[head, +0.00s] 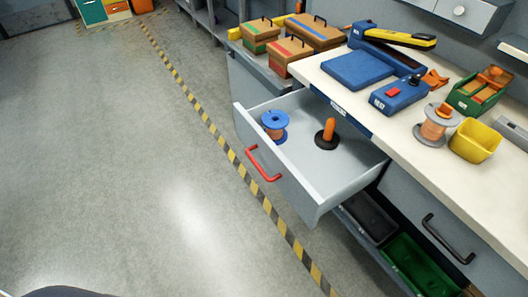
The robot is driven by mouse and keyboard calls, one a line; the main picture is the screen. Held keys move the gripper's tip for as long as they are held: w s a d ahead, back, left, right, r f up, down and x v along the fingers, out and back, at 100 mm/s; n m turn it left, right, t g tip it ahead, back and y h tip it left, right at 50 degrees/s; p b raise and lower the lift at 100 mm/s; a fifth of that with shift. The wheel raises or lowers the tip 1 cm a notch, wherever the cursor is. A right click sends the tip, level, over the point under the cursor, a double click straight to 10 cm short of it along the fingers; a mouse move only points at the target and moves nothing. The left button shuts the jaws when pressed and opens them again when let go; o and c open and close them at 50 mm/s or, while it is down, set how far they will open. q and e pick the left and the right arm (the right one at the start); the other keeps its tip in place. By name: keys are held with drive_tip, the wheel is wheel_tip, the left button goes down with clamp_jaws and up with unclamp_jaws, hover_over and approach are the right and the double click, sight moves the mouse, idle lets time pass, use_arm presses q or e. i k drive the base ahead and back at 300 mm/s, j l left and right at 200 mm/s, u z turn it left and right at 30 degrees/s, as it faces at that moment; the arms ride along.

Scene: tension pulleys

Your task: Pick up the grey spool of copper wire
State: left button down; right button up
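A grey spool of copper wire (436,126) stands upright on the white worktop at the right, between a blue device and a yellow bin. A second spool, blue with copper wire (274,124), sits in the open drawer at its left end. Neither of my grippers shows in the head view. Only a dark rounded shape, probably part of my own body, shows at the bottom left edge.
The open drawer (308,194) with a red handle juts out below the worktop (400,158) and also holds an orange-handled tool (328,133). A yellow bin (475,140), a green bin (465,100) and a blue device (398,96) surround the grey spool. The floor at left is clear.

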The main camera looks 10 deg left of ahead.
sight(433, 130)
drive_tip(key=z, duration=0.5)
drive_tip(key=i+j+z, duration=0.15)
drive_tip(key=j+z, duration=0.2)
drive_tip(key=j, duration=0.2)
drive_tip(key=i+j+z, duration=0.1)
drive_tip(key=j+z, duration=0.2)
drive_tip(key=j, duration=0.25)
drive_tip(key=j+z, duration=0.35)
drive_tip(key=j, duration=0.25)
